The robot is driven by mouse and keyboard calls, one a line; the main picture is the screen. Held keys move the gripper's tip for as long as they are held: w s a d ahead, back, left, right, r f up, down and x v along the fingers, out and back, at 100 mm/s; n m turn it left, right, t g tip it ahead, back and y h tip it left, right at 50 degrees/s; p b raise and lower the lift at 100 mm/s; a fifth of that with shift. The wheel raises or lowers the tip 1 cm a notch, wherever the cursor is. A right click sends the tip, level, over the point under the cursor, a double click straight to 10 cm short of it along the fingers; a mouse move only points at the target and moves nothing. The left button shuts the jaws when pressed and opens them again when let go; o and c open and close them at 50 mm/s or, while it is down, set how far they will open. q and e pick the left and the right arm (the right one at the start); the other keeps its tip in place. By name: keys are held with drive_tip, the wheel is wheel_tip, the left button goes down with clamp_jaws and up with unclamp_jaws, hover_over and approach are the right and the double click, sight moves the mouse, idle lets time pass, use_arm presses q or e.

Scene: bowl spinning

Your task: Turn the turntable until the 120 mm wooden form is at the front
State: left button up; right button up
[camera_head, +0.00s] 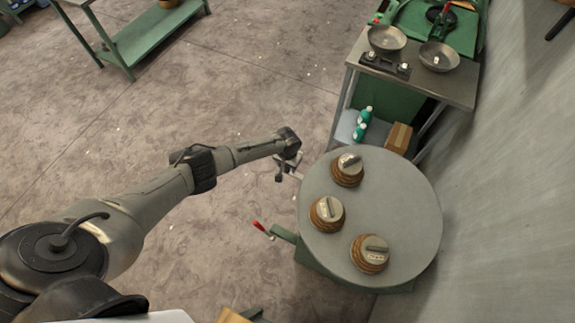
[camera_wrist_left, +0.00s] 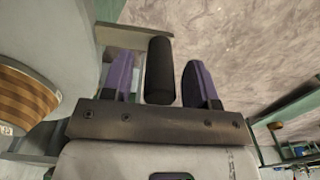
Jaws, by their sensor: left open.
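The round grey turntable (camera_head: 405,205) carries three wooden forms with grey tops: one at the back (camera_head: 347,176), one at the left (camera_head: 326,217) and one at the front right (camera_head: 371,259). Their labels are too small to read, so I cannot tell which is the 120 mm one. My left gripper (camera_head: 284,174) is open just off the turntable's left edge. In the left wrist view, a black upright handle (camera_wrist_left: 159,72) stands between its two purple fingers, with gaps on both sides. A striped wooden form (camera_wrist_left: 28,98) shows at the left there. My right gripper is out of view.
A metal bench (camera_head: 440,85) with a scale and pans stands behind, with green bottles (camera_head: 362,122) and a brown box (camera_head: 398,138) below. A wall runs along the right. The floor at left is largely clear.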

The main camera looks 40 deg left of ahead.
use_arm(q)
drive_tip(key=shift+f, duration=0.15)
drive_tip(key=shift+c, duration=0.4)
clamp_jaws()
